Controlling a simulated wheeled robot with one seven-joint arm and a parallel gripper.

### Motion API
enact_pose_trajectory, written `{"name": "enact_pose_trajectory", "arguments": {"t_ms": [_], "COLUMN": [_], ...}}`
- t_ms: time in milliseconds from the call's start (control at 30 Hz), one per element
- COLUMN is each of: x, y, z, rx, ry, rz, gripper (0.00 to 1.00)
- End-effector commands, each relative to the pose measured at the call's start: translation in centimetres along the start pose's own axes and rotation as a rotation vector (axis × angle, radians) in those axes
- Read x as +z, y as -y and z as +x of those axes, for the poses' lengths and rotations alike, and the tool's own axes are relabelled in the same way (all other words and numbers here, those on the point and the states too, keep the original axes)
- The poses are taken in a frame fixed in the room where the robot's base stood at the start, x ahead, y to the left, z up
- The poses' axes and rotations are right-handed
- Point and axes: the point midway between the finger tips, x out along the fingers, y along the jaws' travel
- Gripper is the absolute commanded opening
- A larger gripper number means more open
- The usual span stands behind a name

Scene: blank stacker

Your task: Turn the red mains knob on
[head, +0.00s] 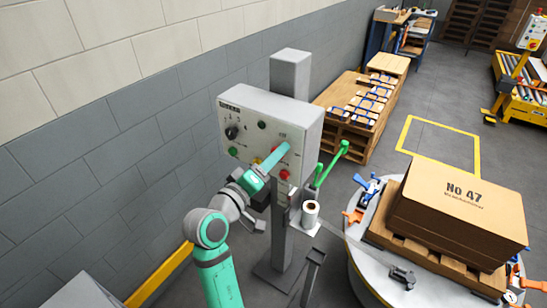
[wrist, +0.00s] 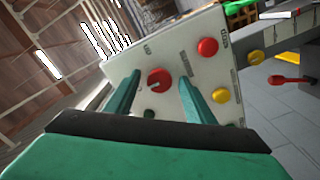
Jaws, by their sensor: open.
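The red mains knob (wrist: 158,80) is on the pale face of the control panel (head: 232,104). In the wrist view it sits between my two teal fingers, with a small pale mark on its front. My gripper (wrist: 160,79) is open, one finger on each side of the knob, with visible gaps. In the head view my gripper (head: 279,156) reaches the panel's right part and mostly covers the knob. I cannot tell how far the fingertips are from the panel face.
Close by on the panel are a red button (wrist: 208,47), a yellow button (wrist: 222,95) and a black rotary knob (head: 232,132). The panel hangs on a grey post (head: 290,70). A turntable with a carton (head: 455,215) stands at the right. A brick wall is at the left.

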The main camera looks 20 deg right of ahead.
Motion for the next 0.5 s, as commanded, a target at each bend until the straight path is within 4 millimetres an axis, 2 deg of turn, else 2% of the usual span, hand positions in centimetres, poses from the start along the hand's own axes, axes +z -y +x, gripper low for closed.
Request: {"name": "enact_pose_trajectory", "arguments": {"t_ms": [233,400,500], "x": [0.00,0.00,0.00], "y": [-0.01,-0.01,0.00], "z": [0.07,0.05,0.05], "rx": [0.000,0.000,0.000], "ry": [0.000,0.000,0.000], "rz": [0.000,0.000,0.000], "gripper": [0.49,0.09,0.08]}}
